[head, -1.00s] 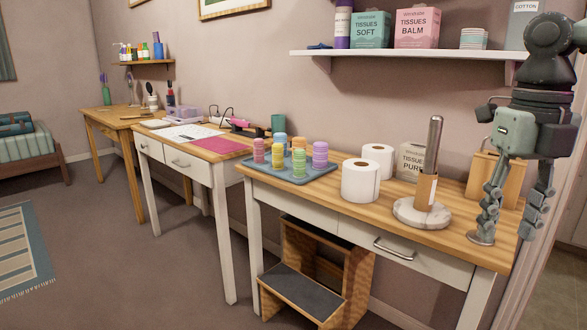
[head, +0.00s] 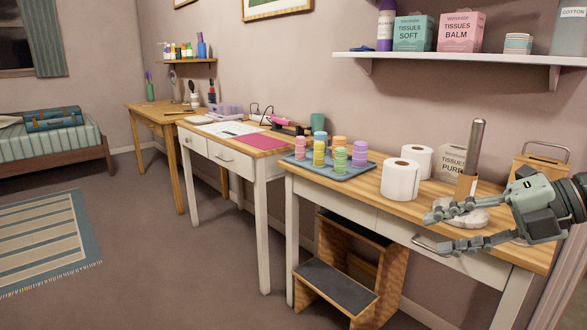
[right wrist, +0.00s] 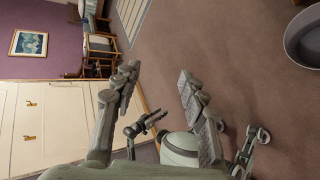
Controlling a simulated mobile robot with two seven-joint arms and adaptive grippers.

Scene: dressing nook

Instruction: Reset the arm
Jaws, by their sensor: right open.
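My right gripper (head: 428,229) comes in from the right edge in the head view. It lies nearly level with its two jointed fingers pointing left, spread apart and empty. In this view it overlaps the front of the near table (head: 400,207) and part of the white marble base of the paper holder (head: 470,218). I cannot tell how far in front of the table it is. My left gripper does not show in the head view.
A step stool (head: 337,284) stands beneath. A shelf (head: 450,57) hangs above. Open floor (head: 190,260) lies left.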

